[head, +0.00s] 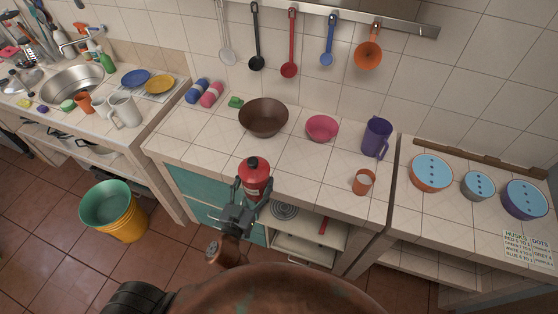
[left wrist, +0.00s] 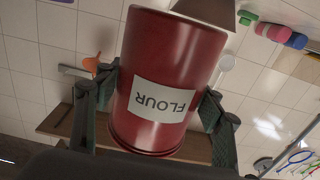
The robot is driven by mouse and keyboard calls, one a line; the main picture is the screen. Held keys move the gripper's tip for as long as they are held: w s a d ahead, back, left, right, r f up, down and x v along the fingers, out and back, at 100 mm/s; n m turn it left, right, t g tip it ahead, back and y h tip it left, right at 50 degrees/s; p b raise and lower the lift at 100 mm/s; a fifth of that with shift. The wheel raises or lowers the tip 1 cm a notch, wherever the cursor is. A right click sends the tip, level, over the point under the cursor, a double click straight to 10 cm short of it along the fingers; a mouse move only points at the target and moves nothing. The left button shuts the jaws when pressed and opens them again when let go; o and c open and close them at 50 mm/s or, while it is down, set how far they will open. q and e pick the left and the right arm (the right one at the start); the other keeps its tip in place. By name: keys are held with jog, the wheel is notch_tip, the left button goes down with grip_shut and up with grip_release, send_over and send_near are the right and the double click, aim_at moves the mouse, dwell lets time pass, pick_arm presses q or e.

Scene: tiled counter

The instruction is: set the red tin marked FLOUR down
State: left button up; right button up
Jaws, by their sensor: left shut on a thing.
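The red tin marked FLOUR (head: 256,174) is held in my left gripper (head: 253,188). In the left wrist view the tin (left wrist: 170,65) fills the middle, with its white label upside down in the picture. The two fingers of my left gripper (left wrist: 160,100) press on either side of it. In the head view the tin overlaps the front edge of the tiled counter (head: 310,168). It looks upright and raised; its exact height over the counter is hard to tell. My right gripper is not in view.
A brown bowl (head: 264,118), pink bowl (head: 322,128), purple pitcher (head: 376,138) and orange cup (head: 363,182) stand on the counter. Blue and pink rolls (head: 211,94) lie at its back left.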

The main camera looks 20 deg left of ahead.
pick_arm(q)
jog(key=w+a+r, duration=0.2)
jog(key=w+a, duration=0.1)
jog(key=w, duration=0.3)
jog(key=w+a+r, duration=0.2)
jog(key=w+a, duration=0.1)
jog(key=w, duration=0.3)
jog(key=w+d+f+b, duration=0.1)
jog(key=w+d+f, duration=0.2)
jog(key=f, duration=0.1)
jog(key=w+d+f+b, duration=0.1)
jog(key=w+d+f, duration=0.2)
jog(key=f, duration=0.1)
jog(key=w+d+f+b, duration=0.2)
jog(key=w+d+f, duration=0.1)
jog(key=d+f, duration=0.1)
jog(key=shift+d+f, duration=0.1)
jog(key=shift+f, duration=0.05)
jog(key=shift+f+h, duration=0.3)
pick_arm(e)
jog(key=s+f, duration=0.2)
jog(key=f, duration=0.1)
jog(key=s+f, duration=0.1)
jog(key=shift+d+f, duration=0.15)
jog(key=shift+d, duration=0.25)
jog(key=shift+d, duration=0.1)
